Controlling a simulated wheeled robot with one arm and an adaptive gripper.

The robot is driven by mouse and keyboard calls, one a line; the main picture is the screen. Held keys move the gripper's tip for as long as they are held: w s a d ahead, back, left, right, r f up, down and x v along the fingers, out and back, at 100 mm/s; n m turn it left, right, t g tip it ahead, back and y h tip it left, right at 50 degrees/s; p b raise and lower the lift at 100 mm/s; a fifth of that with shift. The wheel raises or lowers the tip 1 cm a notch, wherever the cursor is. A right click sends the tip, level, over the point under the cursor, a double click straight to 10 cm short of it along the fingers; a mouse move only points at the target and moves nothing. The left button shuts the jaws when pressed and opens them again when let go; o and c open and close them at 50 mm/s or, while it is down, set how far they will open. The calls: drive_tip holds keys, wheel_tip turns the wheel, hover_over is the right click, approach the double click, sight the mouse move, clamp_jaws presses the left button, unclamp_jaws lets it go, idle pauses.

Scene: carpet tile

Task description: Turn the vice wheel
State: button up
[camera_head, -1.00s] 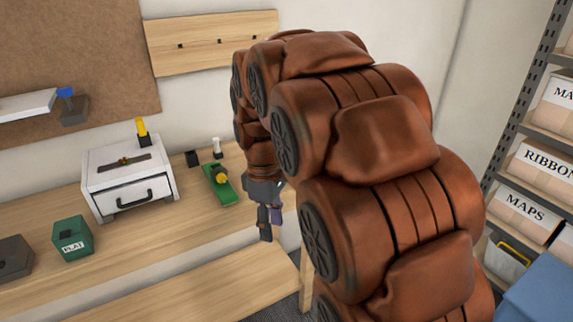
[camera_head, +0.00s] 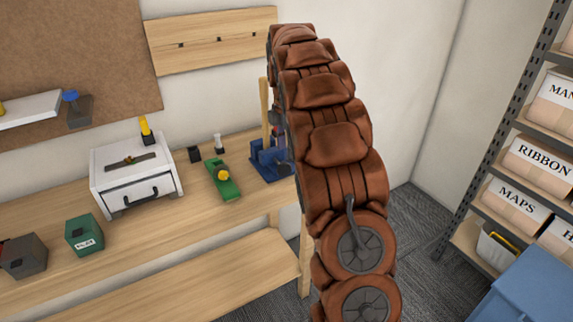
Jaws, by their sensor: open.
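A blue vice (camera_head: 266,162) sits at the right end of the wooden workbench in the head view. My brown padded arm rises in front of its right side and covers part of it. I cannot make out the vice wheel. Small dark and reddish parts show at the arm's left edge just above the vice, but I cannot tell what they belong to. I cannot make out my gripper; it seems hidden behind my arm, so its distance from the vice cannot be judged.
On the workbench (camera_head: 150,228), left of the vice, are a green tool with a yellow knob (camera_head: 222,182), a white drawer box (camera_head: 138,180) and a green box (camera_head: 85,236). A shelving rack (camera_head: 466,208) and a blue box (camera_head: 530,288) stand at right.

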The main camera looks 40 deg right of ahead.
sight(287, 174)
drive_tip(key=shift+f+p, duration=0.8)
drive_tip(key=shift+f, duration=3)
drive_tip(key=shift+c, duration=0.4)
clamp_jaws()
